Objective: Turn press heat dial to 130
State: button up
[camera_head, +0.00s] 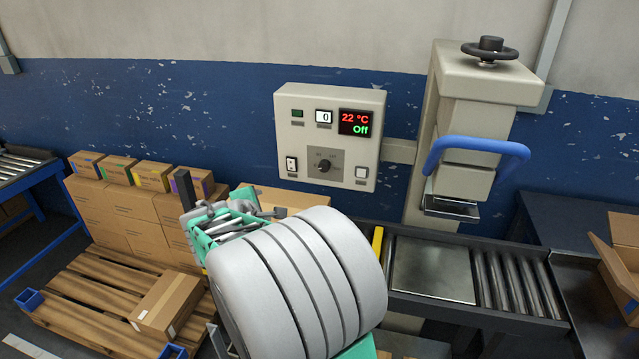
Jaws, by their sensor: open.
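The heat dial (323,166) is a dark knob on a grey plate, low in the middle of the beige control box (285,132) on the wall. The scale marks around it are too small to read. The display (356,123) on the box shows 22 °C in red and Off in green. My gripper (228,201) is left of and below the box, apart from the dial. It is open, and I see nothing between its fingers. My large pale arm link hides part of the gripper and the area below the box.
The press (470,130) with a blue handle (475,147) stands right of the box. A roller conveyor (515,285) with a flat metal plate (433,270) runs below. Stacked cartons (125,215) and a wooden pallet (95,290) are at left. Wall space left of the box is clear.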

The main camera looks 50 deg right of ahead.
aim_at(323, 168)
jog(key=d+n+h, duration=0.1)
jog(key=d+n, duration=0.1)
jog(key=d, duration=0.2)
jog(key=s+d+f+n+h+b, duration=0.1)
jog(key=d+n+h, duration=0.1)
jog(key=d, duration=0.2)
jog(key=d+f+n+h+b, duration=0.1)
jog(key=d+n, duration=0.2)
jog(key=d, duration=0.1)
jog(key=shift+s+d+g+h, duration=0.2)
jog(key=shift+s+g+h, duration=0.1)
jog(key=shift+h, duration=0.1)
jog(key=d+n, duration=0.1)
jog(key=s+d+n+h, duration=0.1)
jog(key=n, duration=0.1)
jog(key=d+n+h+b, duration=0.1)
jog(key=d, duration=0.1)
jog(key=shift+s+d+r, duration=0.1)
jog(key=shift+s+r, duration=0.1)
jog(key=shift+r, duration=0.2)
jog(key=shift+d+r+n+h, duration=0.15)
jog(key=shift+d+n+h, duration=0.2)
jog(key=shift+n, duration=0.15)
jog(key=x, duration=0.7)
jog(key=shift+w+d, duration=0.1)
jog(key=shift+d, duration=0.1)
grip_shut()
